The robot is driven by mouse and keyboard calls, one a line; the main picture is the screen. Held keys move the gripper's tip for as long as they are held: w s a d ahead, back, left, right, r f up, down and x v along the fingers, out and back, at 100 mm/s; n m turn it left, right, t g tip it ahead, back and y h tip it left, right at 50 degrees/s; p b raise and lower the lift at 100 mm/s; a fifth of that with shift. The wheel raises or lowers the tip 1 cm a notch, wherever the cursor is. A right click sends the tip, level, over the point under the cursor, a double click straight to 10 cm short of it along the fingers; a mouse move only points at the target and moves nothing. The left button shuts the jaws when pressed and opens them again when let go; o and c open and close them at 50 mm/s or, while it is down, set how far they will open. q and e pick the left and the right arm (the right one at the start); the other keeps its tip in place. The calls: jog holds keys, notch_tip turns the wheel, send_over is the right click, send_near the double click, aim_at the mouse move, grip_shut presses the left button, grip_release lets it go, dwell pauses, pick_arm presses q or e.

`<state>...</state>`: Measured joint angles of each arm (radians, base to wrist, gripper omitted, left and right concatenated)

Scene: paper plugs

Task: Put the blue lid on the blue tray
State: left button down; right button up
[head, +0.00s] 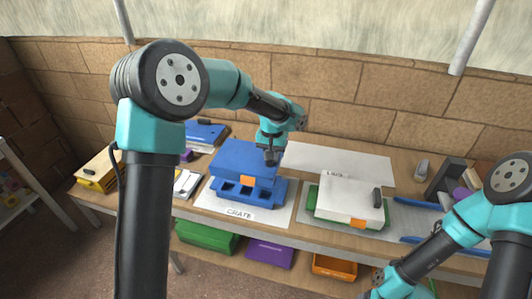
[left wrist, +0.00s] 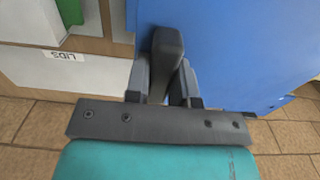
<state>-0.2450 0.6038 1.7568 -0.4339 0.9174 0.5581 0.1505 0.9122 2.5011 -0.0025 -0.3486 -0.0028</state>
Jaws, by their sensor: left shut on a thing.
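The blue lid (head: 240,158) is in my left gripper (head: 271,156), which is shut on its dark handle (left wrist: 167,50). In the left wrist view the lid's blue top (left wrist: 240,50) fills the upper right. In the head view the lid is over the blue tray (head: 277,192), covering its back part. The tray's front edge with dark openings shows below, and an orange tag is at its front. I cannot tell whether lid and tray touch. The tray stands on a white mat marked CRATE (head: 238,213).
A white lid (head: 345,195) with a dark handle sits on a green tray to the right. A bare white sheet marked LIDS (head: 340,160) lies behind. Blue bars and a dark grey stand (head: 447,178) are farther right. Several coloured bins are on the shelf below.

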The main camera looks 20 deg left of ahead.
pick_arm(q)
jog(key=shift+f, duration=0.2)
jog(key=shift+f, duration=4.2)
jog(key=shift+f, duration=0.6)
jog(key=c, duration=0.9)
grip_release()
notch_tip(320, 180, up, 17)
jog(key=shift+r, duration=0.2)
